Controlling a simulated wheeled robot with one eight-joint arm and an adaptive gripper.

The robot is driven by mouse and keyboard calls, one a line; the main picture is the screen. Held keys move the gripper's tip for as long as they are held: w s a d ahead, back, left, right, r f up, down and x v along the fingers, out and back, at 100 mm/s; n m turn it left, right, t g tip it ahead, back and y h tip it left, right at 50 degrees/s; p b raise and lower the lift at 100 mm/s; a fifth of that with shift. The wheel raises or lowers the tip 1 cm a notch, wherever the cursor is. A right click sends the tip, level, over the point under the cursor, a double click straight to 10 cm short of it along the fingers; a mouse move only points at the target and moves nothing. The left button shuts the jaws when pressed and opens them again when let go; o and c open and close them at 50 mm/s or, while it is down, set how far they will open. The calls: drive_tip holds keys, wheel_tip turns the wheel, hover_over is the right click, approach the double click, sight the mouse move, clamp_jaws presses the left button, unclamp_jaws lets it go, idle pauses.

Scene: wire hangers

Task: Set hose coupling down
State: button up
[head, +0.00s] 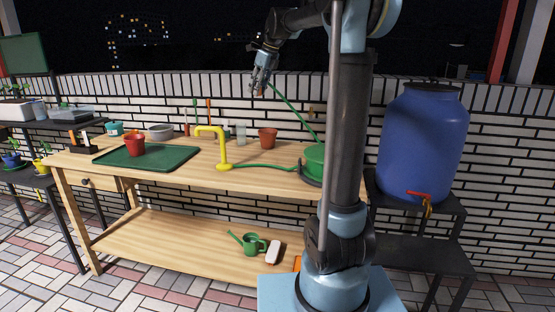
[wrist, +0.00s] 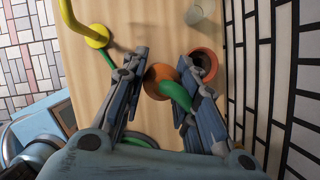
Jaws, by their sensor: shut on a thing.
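The hose coupling (wrist: 157,78) shows as an orange-brown round end between the fingers of my gripper (wrist: 164,62) in the wrist view. The green hose (wrist: 178,96) bends away from it. In the head view my gripper (head: 261,84) is high above the back of the wooden bench (head: 185,172), shut on the coupling. The hose (head: 294,113) slants from there down to the green coil (head: 314,156) at the bench's right end. The coupling is small in the head view and partly hidden by the fingers.
A yellow tap (head: 223,148) stands mid-bench, with green hose running right from its base. A red pot (head: 267,137) and clear glass (head: 241,134) stand at the back. A green tray (head: 170,158) with a red pot (head: 134,144) lies left. Bare wood shows before the tap.

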drive_tip(key=shift+s+a, duration=0.25)
drive_tip(key=shift+a, duration=0.6)
drive_tip(key=w+d+f+m, duration=0.2)
drive_tip(key=d+f, duration=0.7)
drive_tip(key=m, duration=0.1)
hover_over(292, 154)
drive_tip(key=s, duration=0.1)
wheel_tip(292, 154, down, 8)
drive_tip(key=shift+t+h, duration=0.4)
drive_tip(key=f, duration=0.5)
drive_tip(key=shift+s+d+f, duration=0.25)
drive_tip(key=shift+d, duration=0.15)
drive_tip(key=shift+f, duration=2.5)
drive_tip(key=shift+f, duration=0.1)
drive_tip(key=o, duration=1.1)
drive_tip(key=shift+f, duration=0.1)
